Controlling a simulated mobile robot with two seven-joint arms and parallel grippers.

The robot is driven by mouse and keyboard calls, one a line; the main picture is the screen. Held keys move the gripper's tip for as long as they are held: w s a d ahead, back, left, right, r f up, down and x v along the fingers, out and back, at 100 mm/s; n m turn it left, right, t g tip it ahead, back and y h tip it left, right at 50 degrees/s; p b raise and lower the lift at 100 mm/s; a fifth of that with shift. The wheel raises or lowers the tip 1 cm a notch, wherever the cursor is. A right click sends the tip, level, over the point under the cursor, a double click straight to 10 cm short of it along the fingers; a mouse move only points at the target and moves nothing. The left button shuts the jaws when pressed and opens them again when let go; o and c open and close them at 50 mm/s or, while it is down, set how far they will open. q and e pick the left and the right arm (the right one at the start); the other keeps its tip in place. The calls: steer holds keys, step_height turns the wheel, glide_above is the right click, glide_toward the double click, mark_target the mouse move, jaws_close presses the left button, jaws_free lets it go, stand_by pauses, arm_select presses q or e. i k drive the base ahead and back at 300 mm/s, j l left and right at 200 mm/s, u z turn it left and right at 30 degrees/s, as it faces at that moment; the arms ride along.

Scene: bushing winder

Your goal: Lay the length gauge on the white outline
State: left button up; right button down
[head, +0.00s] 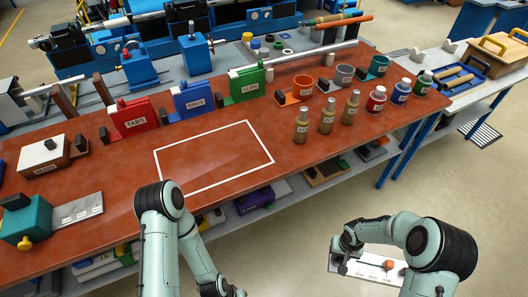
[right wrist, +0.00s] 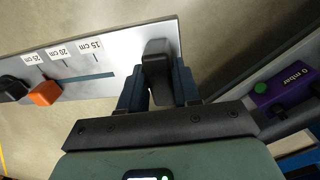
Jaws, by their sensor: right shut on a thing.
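The length gauge (head: 368,270) is a pale plate with a scale, an orange slider and a black knob. My right gripper (head: 343,260) holds it off the table, over the floor at the lower right. In the right wrist view, my right gripper (right wrist: 157,80) is shut on the gauge's black knob; the plate (right wrist: 90,62) reaches left with cm labels and the orange slider (right wrist: 45,93). The white outline (head: 185,190) is an empty rectangle on the red-brown tabletop (head: 290,172). My left arm shows at the bottom, but its gripper is out of view.
Bottles (head: 327,115) stand right of the outline. A teal block (head: 25,222) and a metal plate (head: 78,212) lie at left. A purple box (right wrist: 285,88) shows below the table.

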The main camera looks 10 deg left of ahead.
mark_target(212, 156)
steer(key=u, duration=1.45)
